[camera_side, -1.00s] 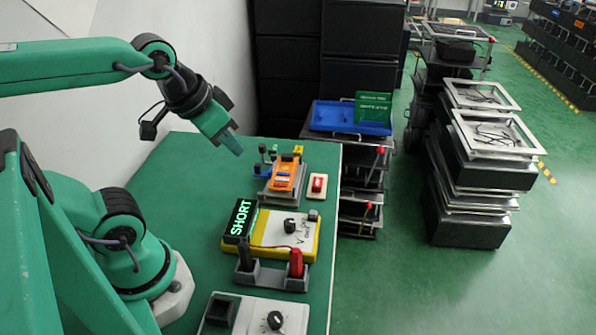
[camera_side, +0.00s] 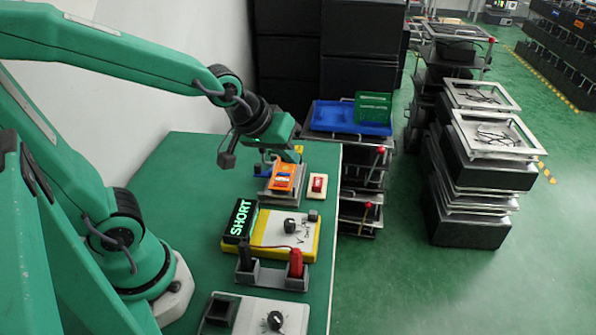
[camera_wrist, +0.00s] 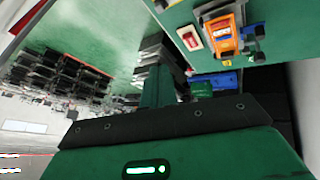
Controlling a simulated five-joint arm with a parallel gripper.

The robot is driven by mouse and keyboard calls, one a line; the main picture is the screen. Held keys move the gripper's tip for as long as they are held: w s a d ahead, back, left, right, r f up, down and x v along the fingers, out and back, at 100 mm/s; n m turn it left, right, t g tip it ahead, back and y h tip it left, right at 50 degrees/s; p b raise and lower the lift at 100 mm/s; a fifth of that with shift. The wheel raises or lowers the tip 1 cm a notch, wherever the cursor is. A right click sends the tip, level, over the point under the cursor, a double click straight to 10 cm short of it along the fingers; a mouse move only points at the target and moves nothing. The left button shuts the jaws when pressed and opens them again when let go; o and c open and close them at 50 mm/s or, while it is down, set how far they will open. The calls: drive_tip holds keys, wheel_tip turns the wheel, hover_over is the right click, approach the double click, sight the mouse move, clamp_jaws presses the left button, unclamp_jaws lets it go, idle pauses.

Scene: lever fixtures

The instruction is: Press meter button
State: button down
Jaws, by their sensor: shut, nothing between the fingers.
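The yellow meter (camera_side: 270,243) lies on the green table, with a black display (camera_side: 241,220) reading SHORT in green letters. A round dark knob (camera_side: 291,226) sits on its white face, and a small dark button (camera_side: 313,215) is at its upper right corner. My gripper (camera_side: 288,152) is shut and empty, over the far end of the orange fixture (camera_side: 285,177), behind the meter and apart from it. In the wrist view its green fingers (camera_wrist: 158,85) are together. I cannot make out the meter in the wrist view.
A red switch on a pale plate (camera_side: 318,185) stands beside the orange fixture. Red and black probes (camera_side: 295,263) stand in a grey holder in front of the meter. A white box with a knob (camera_side: 275,320) is nearest. A blue tray (camera_side: 350,118) is beyond the table.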

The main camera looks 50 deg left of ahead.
sight(311, 213)
drive_tip(key=w+d+f+n, duration=0.2)
drive_tip(key=w+f+n, duration=0.1)
drive_tip(key=w+f, duration=0.1)
drive_tip(key=shift+w+d+t, duration=0.15)
drive_tip(key=shift+t, duration=0.15)
drive_tip(key=shift+f, duration=0.15)
drive_tip(key=shift+f, duration=4.3)
drive_tip(key=shift+f, duration=0.1)
drive_tip(key=shift+f, duration=0.3)
drive_tip(key=shift+f, duration=0.45)
idle(0.4)
drive_tip(key=shift+r, duration=0.85)
